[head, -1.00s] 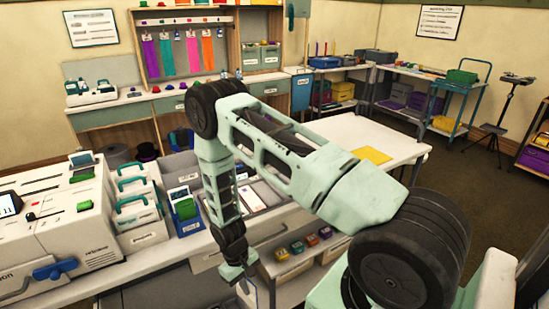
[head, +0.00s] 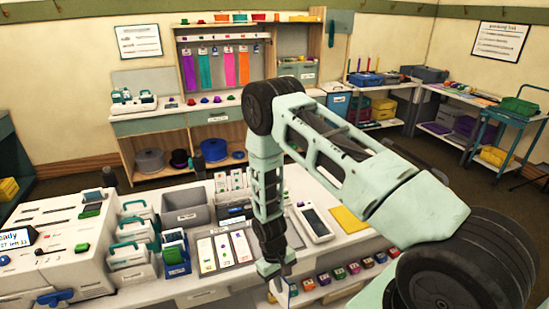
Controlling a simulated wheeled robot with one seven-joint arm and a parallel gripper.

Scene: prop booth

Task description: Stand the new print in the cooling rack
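My gripper (head: 279,283) points down in front of the counter's front edge, near the bottom of the head view. Several similar printed strips (head: 224,250) lie flat on the counter, left of my gripper. My arm hides part of the holder.
A white printer (head: 50,255) stands at the left, with green-handled boxes (head: 128,256) and a blue bin (head: 175,256) beside it. A grey bin (head: 187,208), a tablet-like device (head: 314,224) and a yellow sheet (head: 348,220) are on the counter. Small coloured blocks (head: 338,273) line a shelf below.

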